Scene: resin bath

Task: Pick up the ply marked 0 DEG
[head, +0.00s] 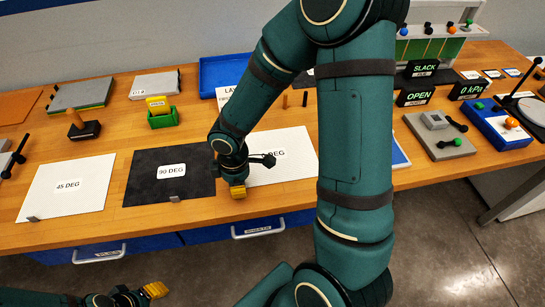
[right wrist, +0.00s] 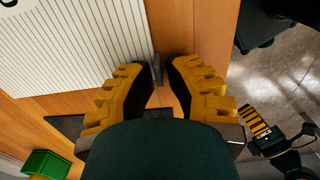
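The white ply whose label ends in DEG (head: 300,160) lies flat on the wooden bench; my right arm hides part of its label and its front-left area. In the right wrist view its white striped surface (right wrist: 90,45) fills the upper left, with a small grey tab (right wrist: 157,70) at its edge. My right gripper (head: 238,191) is low over the bench at the front-left of this ply. In the right wrist view its yellow fingers (right wrist: 160,85) are apart, with the tab between their tips. My left gripper (head: 140,296) is low at the bottom left, away from the bench; its opening is unclear.
A black 90 DEG ply (head: 150,188) and a white 45 DEG ply (head: 70,195) lie to the left. A green box (head: 163,118) holds a yellow block behind them. Signs (head: 418,97) and a grey device (head: 440,135) stand at right. Blue drawers (head: 262,230) are below the front edge.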

